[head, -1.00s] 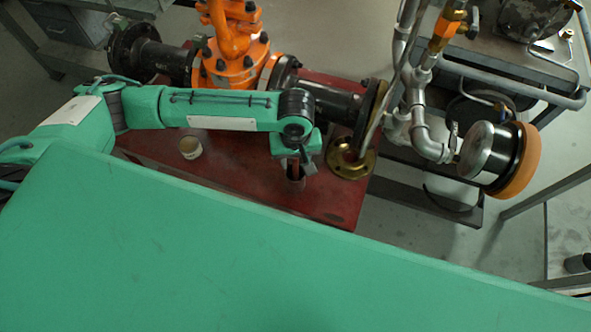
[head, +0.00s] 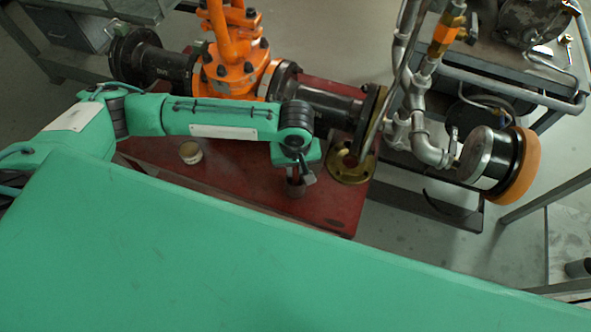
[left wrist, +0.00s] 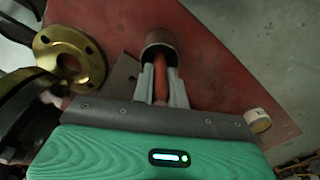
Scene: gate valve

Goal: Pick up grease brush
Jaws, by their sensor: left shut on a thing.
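The grease brush shows as a reddish handle (left wrist: 159,86) in the left wrist view. Its lower end goes into a dark round cup (left wrist: 159,40), so its bristles are hidden. My left gripper (left wrist: 163,75) is shut on the handle, with one pale finger on each side of it. In the head view my left gripper (head: 298,171) points down just above the same cup (head: 296,187), which stands on the red table (head: 240,190). I cannot tell whether the brush is lifted off the cup's bottom. My right gripper is not in view.
A brass flange (head: 351,170) lies right of the cup, and a small tin (head: 190,153) stands to its left. The orange gate valve (head: 235,70) with black pipes runs behind my arm. A pipe assembly with a gauge (head: 487,157) stands at right.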

